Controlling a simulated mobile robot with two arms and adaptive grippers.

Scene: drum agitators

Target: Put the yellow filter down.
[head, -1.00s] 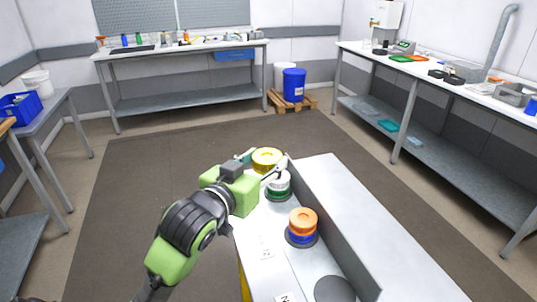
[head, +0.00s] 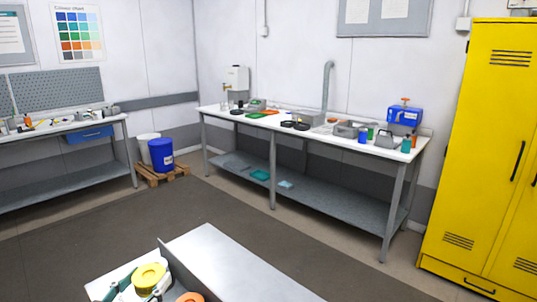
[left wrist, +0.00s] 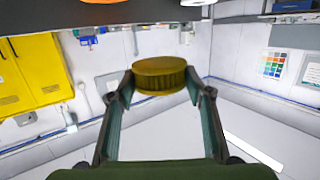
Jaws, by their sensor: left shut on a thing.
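The yellow filter (head: 149,276) is a short round ring at the bottom left of the head view, over the near bench. It also shows in the left wrist view (left wrist: 159,75), where its ribbed side faces me between the two fingers. My left gripper (left wrist: 160,88) is shut on it, one finger on each side. In the head view the gripper (head: 144,284) is cut off by the lower edge. I cannot tell whether the filter touches anything below. My right gripper is not in view.
An orange ring (head: 190,297) shows at the lower edge, right of the yellow filter. An upright divider (head: 178,268) runs along the near bench, with a bare grey top (head: 235,265) to its right. A cluttered workbench (head: 320,128) and yellow lockers (head: 490,150) stand beyond.

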